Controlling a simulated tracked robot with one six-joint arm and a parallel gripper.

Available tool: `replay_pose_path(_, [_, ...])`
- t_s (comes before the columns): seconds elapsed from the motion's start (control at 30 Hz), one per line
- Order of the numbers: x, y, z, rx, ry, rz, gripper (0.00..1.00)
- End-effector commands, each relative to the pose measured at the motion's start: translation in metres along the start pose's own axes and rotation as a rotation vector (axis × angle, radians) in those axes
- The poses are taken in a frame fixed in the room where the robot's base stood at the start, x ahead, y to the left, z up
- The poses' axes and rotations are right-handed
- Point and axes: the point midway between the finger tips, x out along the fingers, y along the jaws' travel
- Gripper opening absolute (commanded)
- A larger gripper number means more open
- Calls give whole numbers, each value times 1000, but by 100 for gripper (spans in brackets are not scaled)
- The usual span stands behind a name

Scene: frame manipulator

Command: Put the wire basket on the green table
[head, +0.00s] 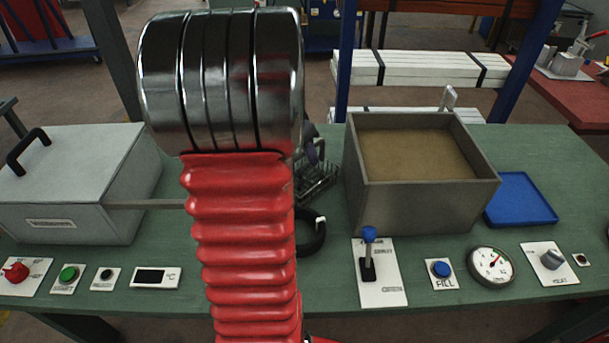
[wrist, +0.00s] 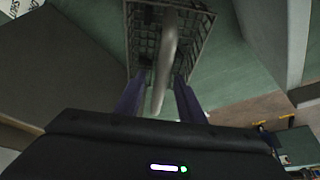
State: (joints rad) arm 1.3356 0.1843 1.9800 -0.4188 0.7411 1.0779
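The wire basket (head: 316,187) is a small dark mesh basket at the middle of the green table (head: 430,327), just left of the grey vat. My arm hides its left part. In the wrist view the basket (wrist: 197,48) is at the top, with green surface around it. Its pale grey handle (wrist: 168,48) runs down between the two purple fingers of my gripper (wrist: 161,84). The fingers stand apart, with a gap visible on each side of the handle. In the head view my gripper (head: 314,152) is mostly hidden behind my arm, above the basket. I cannot tell whether the basket touches the table.
A grey open vat (head: 420,208) with brownish contents stands right of the basket. A lidded grey box (head: 70,205) stands at the left. A black ring (head: 312,236) lies before the basket. Controls line the front edge, including a lever (head: 369,255).

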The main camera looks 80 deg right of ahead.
Motion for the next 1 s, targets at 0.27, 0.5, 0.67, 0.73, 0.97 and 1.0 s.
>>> replay_pose_path(0.27, [1, 0, 0, 0, 0, 0, 36])
replay_pose_path(0.5, [3, 0, 1, 0, 0, 0, 36])
replay_pose_path(0.67, [4, 0, 2, 0, 0, 0, 36])
replay_pose_path(0.73, [5, 0, 2, 0, 0, 0, 36])
replay_pose_path(0.97, [5, 0, 2, 0, 0, 0, 34])
replay_pose_path(1.0, [5, 0, 2, 0, 0, 0, 32])
